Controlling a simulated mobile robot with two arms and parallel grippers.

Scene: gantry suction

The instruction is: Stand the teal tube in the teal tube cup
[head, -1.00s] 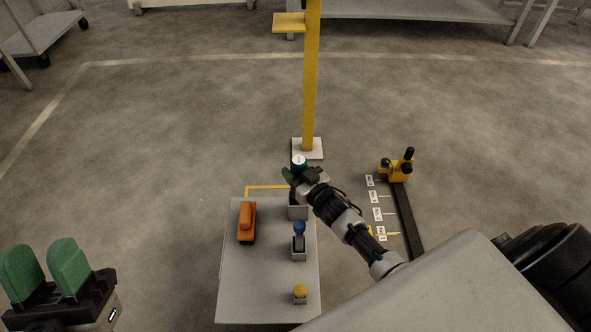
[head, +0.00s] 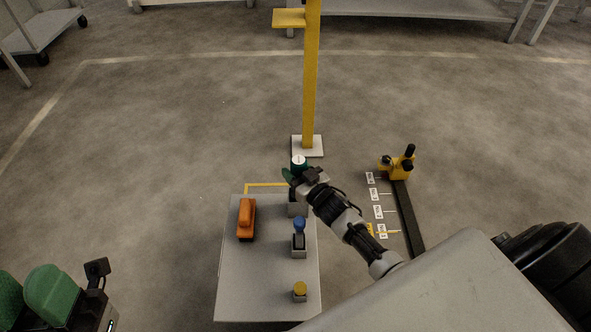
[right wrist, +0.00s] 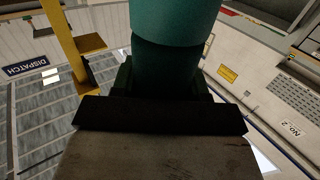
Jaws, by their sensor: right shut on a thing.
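The teal tube (head: 299,162) is upright in my right gripper (head: 297,176), above the far end of the grey table. In the right wrist view the tube (right wrist: 174,70) fills the space between the jaws. A grey cup (head: 296,209) stands on the table just below the gripper, partly hidden by it. It looks like the teal tube's cup, but its inside is hidden. I cannot tell whether the tube's lower end touches it. My left gripper (head: 27,288) is at the lower left, empty, its green fingers apart.
On the grey table (head: 250,285) are an orange object (head: 247,217), a blue-topped piece in a grey holder (head: 299,240) and a yellow-topped piece (head: 300,291). A yellow post (head: 311,90) stands behind. A yellow-and-black device (head: 400,165) is at the right.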

